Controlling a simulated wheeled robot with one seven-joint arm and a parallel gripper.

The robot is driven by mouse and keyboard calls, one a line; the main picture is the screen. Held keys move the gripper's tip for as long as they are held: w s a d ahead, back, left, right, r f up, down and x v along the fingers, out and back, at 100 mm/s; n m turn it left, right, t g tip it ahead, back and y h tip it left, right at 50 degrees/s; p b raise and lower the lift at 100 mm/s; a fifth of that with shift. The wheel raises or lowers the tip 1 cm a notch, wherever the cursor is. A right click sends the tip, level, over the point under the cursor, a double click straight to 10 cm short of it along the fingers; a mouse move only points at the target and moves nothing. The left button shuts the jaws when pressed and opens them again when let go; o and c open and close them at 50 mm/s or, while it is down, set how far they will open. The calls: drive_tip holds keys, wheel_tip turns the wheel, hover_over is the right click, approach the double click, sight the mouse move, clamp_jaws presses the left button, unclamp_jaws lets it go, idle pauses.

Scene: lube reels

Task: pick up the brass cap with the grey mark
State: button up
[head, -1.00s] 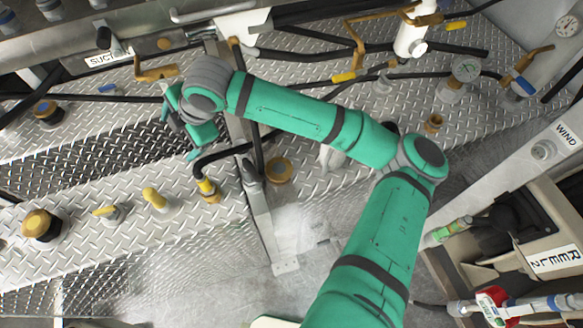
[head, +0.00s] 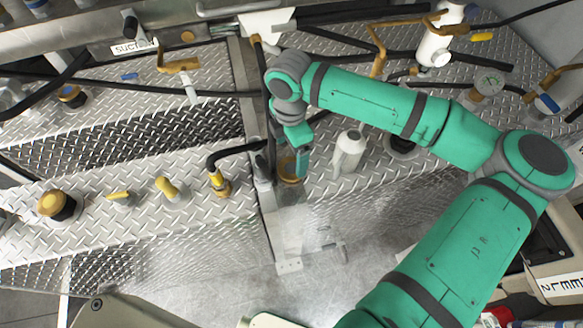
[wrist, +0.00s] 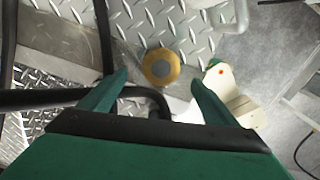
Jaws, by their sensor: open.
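The brass cap with the grey mark (wrist: 161,67) shows in the wrist view as a round brass disc with a grey centre, on the diamond-plate deck. In the head view the cap (head: 289,170) is partly hidden by my gripper. My gripper (wrist: 159,80) is open and empty. Its two green fingertips lie either side of the cap in the wrist view, slightly below it in the picture. In the head view my gripper (head: 297,155) hangs over the cap. I cannot tell the height between them.
A white jug (head: 348,154) stands just right of the cap. A black hose with a yellow fitting (head: 217,180) is close on the left. Another brass cap (head: 50,204) sits on a black neck at far left. Brass-handled valves and pipes line the back.

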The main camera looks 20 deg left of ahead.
sight(291, 168)
drive_tip(key=shift+d+f, duration=0.15)
drive_tip(key=shift+f, duration=3.35)
drive_tip(key=c, duration=1.2)
